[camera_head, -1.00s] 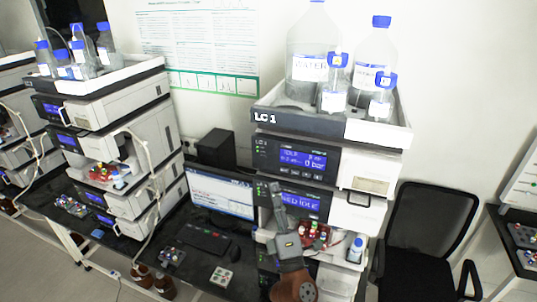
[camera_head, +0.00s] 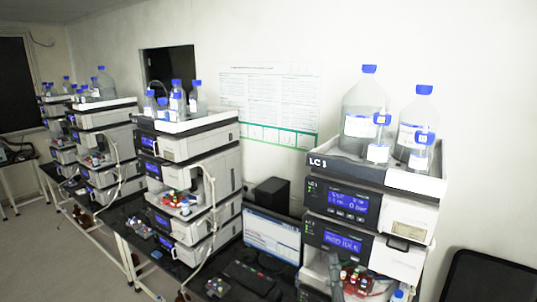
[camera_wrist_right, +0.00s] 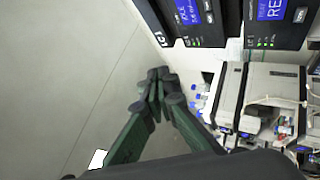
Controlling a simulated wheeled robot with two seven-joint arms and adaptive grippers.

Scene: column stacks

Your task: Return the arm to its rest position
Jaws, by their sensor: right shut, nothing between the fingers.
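The rest of that arm is out of the picture. It holds nothing. My left gripper is in neither view.
Column stacks stand in a row along the bench (camera_head: 120,212). Solvent bottles (camera_head: 364,112) stand in the tray (camera_head: 375,172) on top of LC 1. A monitor (camera_head: 271,236) and keyboard (camera_head: 248,277) are left of it. A black chair (camera_head: 490,278) is at the right.

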